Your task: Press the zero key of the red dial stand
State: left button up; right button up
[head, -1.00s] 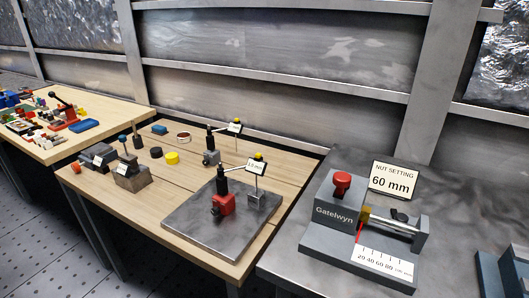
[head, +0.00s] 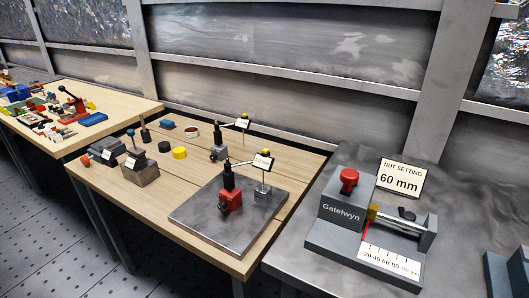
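The red dial stand (head: 230,200) stands upright on a grey metal plate (head: 200,222) on the wooden bench. It has a red base and a black post. A thin arm runs right from the post to a small white display (head: 262,160) with a yellow top, over a small grey block (head: 264,193) on the plate. The display's reading and its zero key are too small to make out clearly. Neither of my grippers is in the head view.
A second, grey-based dial stand (head: 219,152) stands behind. A yellow cylinder (head: 179,153) and grey blocks (head: 142,170) sit to the left. A grey Gatelwyn fixture (head: 350,217) and a "60 mm" sign (head: 401,178) stand on the right metal table.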

jog(key=shift+a, duration=0.55)
jog(key=shift+d, duration=0.25)
jog(key=shift+d, duration=0.25)
grip_shut()
jog(key=shift+a, duration=0.2)
dwell(0.4)
